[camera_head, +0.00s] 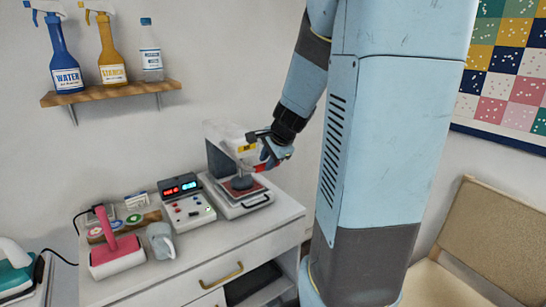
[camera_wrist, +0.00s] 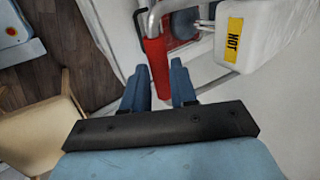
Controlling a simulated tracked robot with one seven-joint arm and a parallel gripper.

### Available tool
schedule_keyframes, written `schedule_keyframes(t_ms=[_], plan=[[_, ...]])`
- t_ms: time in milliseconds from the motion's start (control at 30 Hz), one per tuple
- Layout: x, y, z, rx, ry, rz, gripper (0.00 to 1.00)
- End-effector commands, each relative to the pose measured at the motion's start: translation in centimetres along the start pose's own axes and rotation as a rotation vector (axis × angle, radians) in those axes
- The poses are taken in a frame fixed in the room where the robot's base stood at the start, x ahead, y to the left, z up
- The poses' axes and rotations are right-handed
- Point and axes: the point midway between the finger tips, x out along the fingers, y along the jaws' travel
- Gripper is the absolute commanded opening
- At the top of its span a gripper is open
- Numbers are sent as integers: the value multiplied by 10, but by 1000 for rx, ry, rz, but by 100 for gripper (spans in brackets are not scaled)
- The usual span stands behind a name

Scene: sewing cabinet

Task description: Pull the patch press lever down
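The patch press (camera_head: 238,160) stands at the right end of the white cabinet, with a white head, a yellow label and a round dark pad over a reddish plate. Its lever has a red grip, which shows in the wrist view (camera_wrist: 156,62) on a grey bent bar (camera_wrist: 153,20). My gripper (camera_head: 268,157) is at the press's right side, at the lever. The exact contact is partly hidden.
The yellow HOT label (camera_wrist: 234,39) is on the press head close beside my right finger. A control box (camera_head: 187,203), a pink-handled tool (camera_head: 116,252) and a grey cup (camera_head: 161,240) stand left of the press. A chair (camera_head: 490,240) is at the right.

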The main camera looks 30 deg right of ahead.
Motion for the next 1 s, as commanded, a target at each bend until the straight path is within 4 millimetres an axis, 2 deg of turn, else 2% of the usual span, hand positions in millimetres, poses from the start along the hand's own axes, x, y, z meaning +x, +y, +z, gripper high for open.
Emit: schedule_keyframes(t_ms=[33, 233, 567, 767, 1000], plan=[[0, 0, -2, 3, 2, 0, 32], [-1, 1, -5, 7, 6, -1, 50], [-5, 0, -6, 7, 6, -3, 50], [-26, 0, -5, 6, 7, -5, 50], [-65, 0, -6, 9, 8, -6, 50]])
